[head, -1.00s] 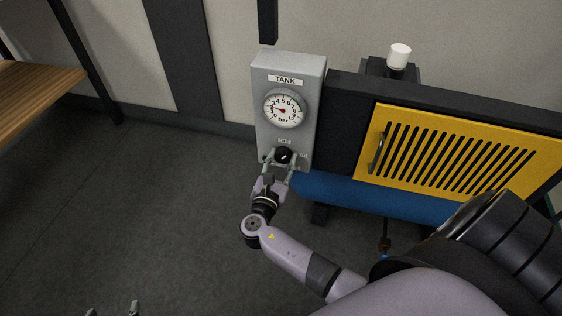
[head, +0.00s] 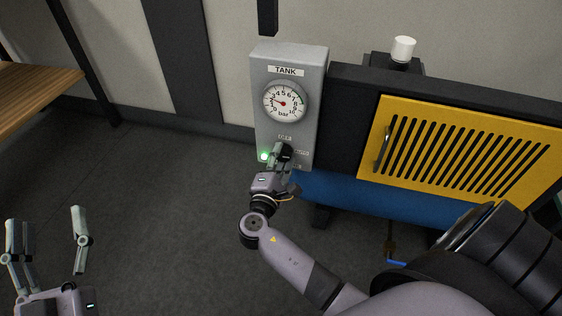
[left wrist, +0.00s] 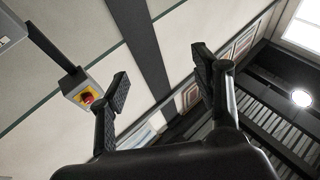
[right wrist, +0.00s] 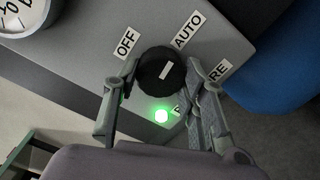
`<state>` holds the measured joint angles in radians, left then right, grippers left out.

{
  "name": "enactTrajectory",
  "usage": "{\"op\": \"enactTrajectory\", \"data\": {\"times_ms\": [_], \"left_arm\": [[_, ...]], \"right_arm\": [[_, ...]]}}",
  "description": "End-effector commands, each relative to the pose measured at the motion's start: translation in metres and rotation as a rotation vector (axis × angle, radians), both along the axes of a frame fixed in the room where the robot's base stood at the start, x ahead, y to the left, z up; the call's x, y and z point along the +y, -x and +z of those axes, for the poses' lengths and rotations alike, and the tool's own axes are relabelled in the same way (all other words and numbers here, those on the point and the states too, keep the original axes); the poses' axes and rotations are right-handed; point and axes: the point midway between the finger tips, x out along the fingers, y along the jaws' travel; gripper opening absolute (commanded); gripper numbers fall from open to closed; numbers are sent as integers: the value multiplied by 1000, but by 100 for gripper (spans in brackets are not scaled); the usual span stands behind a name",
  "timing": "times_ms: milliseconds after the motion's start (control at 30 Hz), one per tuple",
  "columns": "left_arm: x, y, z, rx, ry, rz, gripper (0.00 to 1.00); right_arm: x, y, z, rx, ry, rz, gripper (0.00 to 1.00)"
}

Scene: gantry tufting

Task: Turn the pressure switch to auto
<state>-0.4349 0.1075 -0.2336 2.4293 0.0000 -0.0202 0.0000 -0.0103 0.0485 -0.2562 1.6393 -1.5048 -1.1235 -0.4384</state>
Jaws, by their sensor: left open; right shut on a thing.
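The pressure switch is a round black knob (right wrist: 152,82) with a white pointer mark, on a grey TANK panel (head: 262,110). In the right wrist view the mark points up and right, toward the AUTO label (right wrist: 188,30). The OFF label (right wrist: 126,42) is to the left. My right gripper (head: 281,152) is shut on the knob, one finger on each side; in the head view it covers most of the knob. A green lamp (right wrist: 161,116) beside the knob is lit. My left gripper (head: 46,228) is open and empty at the lower left, far from the panel.
A round pressure gauge (head: 285,102) is above the switch. A yellow slatted grille (head: 460,150) and a blue tank (head: 350,196) are to the right. A wooden shelf (head: 35,88) stands at the left. The floor between is clear.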

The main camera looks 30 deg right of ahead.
Motion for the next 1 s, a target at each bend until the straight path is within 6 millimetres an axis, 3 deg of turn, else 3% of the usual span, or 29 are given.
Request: {"op": "enactTrajectory", "data": {"times_ms": [333, 833, 867, 1000], "left_arm": [[0, 21, 36, -228, 65, -12, 59], [1, 25, 42, -260, 74, -14, 59], [1, 25, 42, -260, 73, -14, 59], [1, 25, 42, -260, 73, -14, 59]], "right_arm": [[0, 0, -2, -93, -82, 0, 11], [0, 0, -1, -107, -95, 0, 11], [0, 0, -1, -107, -95, 0, 39], [0, 0, -1, -107, -94, 0, 48]]}}
